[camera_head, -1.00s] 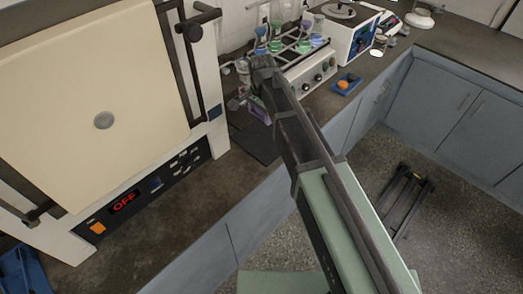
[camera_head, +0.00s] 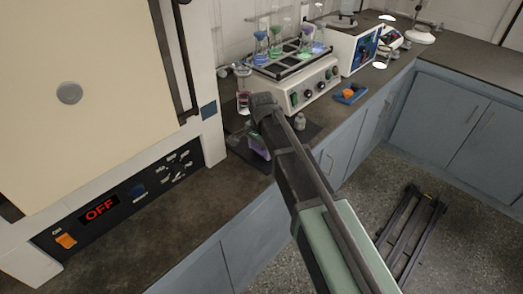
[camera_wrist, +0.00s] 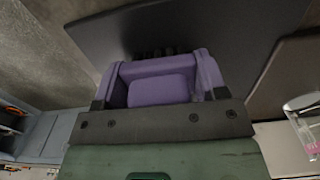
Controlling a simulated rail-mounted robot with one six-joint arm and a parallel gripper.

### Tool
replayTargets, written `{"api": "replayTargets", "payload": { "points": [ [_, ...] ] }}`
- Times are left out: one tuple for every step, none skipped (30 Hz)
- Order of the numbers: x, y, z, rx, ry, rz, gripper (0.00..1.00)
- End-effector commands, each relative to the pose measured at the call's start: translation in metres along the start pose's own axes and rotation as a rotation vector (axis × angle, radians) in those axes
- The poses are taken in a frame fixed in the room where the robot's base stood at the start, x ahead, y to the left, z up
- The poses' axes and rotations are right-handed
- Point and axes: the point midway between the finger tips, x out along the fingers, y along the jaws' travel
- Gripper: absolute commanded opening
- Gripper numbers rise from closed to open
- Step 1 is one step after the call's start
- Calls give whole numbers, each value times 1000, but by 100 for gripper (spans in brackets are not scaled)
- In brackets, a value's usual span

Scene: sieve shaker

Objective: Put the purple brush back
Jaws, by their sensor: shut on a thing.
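My gripper (camera_wrist: 160,92) is shut on the purple brush (camera_wrist: 160,65), whose purple block fills the space between the jaws in the wrist view. Short dark tufts show at its far edge, against a dark flat mat (camera_wrist: 190,25). In the head view my gripper (camera_head: 259,147) hangs below the dark wrist, low over the dark mat (camera_head: 303,139) on the counter. The brush is not clear there, as the wrist and arm hide much of it. I cannot tell whether it touches the mat.
A small glass vessel with pink contents (camera_head: 243,104) stands by the wrist. A metal weight (camera_head: 300,121) is to the right. Behind is a white device with a rack of flasks (camera_head: 307,86). A large furnace (camera_head: 90,110) blocks the left. The front counter (camera_head: 185,210) is bare.

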Motion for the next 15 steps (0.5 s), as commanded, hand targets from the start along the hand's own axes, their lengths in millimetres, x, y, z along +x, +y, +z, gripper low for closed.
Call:
{"api": "replayTargets", "payload": {
  "points": [
    [4, 0, 0, 0, 0, 0, 47],
    [4, 0, 0, 0, 0, 0, 47],
    [4, 0, 0, 0, 0, 0, 67],
    [3, 0, 0, 0, 0, 0, 72],
    [3, 0, 0, 0, 0, 0, 76],
    [3, 0, 0, 0, 0, 0, 82],
    [3, 0, 0, 0, 0, 0, 87],
    [3, 0, 0, 0, 0, 0, 91],
    [3, 0, 0, 0, 0, 0, 91],
    [3, 0, 0, 0, 0, 0, 91],
    [3, 0, 0, 0, 0, 0, 91],
    [3, 0, 0, 0, 0, 0, 91],
    [3, 0, 0, 0, 0, 0, 91],
    [3, 0, 0, 0, 0, 0, 91],
    [3, 0, 0, 0, 0, 0, 91]
  ]
}}
